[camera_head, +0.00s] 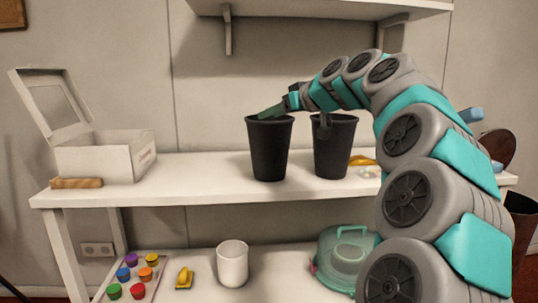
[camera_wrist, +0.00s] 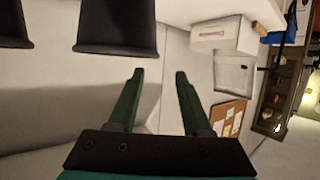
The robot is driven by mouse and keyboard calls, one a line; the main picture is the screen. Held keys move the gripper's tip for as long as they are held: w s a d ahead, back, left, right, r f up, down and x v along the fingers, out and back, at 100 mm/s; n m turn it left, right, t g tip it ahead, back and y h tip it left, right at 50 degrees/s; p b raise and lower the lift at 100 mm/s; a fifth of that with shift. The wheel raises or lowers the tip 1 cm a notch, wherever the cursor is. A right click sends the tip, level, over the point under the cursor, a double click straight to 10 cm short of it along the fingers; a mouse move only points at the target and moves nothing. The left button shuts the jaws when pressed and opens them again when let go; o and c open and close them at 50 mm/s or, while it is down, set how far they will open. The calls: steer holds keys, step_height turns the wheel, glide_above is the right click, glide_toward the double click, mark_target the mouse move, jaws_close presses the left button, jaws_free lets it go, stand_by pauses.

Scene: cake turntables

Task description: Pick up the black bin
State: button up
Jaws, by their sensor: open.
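Two black bins stand upright on the white table: a left one (camera_head: 269,150) and a right one (camera_head: 331,150). My gripper (camera_head: 268,112) is at the rim height of the left bin, its fingers pointing left over the rim in the head view. In the wrist view, the open fingers (camera_wrist: 159,73) have nothing between them. One black bin (camera_wrist: 117,28) shows above the left finger and another black bin (camera_wrist: 14,26) is at the top left corner, both cut off by the frame. I cannot tell whether the fingers touch the left bin.
A white open box (camera_head: 100,160) and a wooden block (camera_head: 76,183) are at the table's left. A yellow object (camera_head: 361,160) lies right of the bins. The lower shelf holds a white cup (camera_head: 232,265), paint pots (camera_head: 130,275) and a teal carrier (camera_head: 345,262). A wall shelf (camera_head: 320,8) hangs above.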

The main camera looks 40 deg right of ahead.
steer(key=d, duration=0.1)
steer(key=p, duration=0.1)
glide_toward(249, 124)
steer(key=w, duration=0.4)
steer(key=shift+s+f+p+x, duration=0.1)
steer(key=shift+f+p+x, duration=0.1)
steer(key=shift+x, duration=0.65)
steer(key=shift+s+f+p+x, duration=0.1)
steer(key=shift+f+x, duration=0.1)
steer(key=shift+x, duration=0.65)
steer(key=shift+f+p+x, duration=0.15)
steer(key=shift+x, duration=0.7)
steer(key=shift+d, duration=0.15)
jaws_close()
